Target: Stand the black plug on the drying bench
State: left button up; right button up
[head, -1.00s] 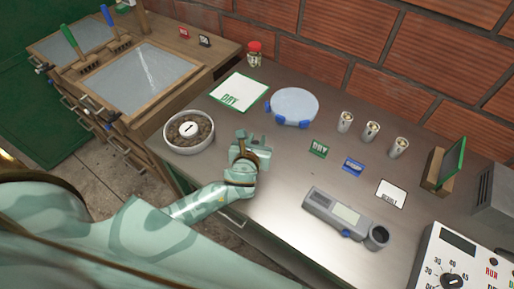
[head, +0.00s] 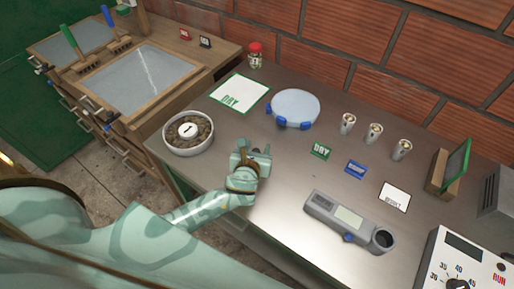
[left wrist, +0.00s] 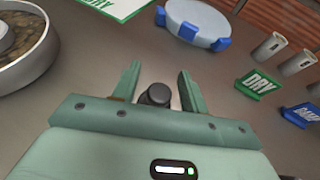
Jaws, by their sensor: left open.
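My left gripper (head: 252,150) is low over the near side of the steel bench in the head view. In the left wrist view its two fingers (left wrist: 160,80) stand apart, open. A short dark round piece (left wrist: 155,95) shows between them; I cannot tell whether it is the black plug or part of my gripper. No black plug can be clearly made out in the head view. A wooden bench (head: 177,107) with grey screens stands at the back left; I cannot tell whether it is the drying bench. My right gripper is out of view.
A round pan (head: 188,151) of brown beans is left of my gripper. A green-edged DRY sheet (head: 239,94), a pale blue disc (head: 296,106), several metal cups and a grey meter (head: 335,222) stand on the steel bench. A red-capped jar (head: 255,56) is at the back.

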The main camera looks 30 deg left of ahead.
pick_arm(q)
jog(key=p+v, duration=0.2)
jog(key=v, duration=1)
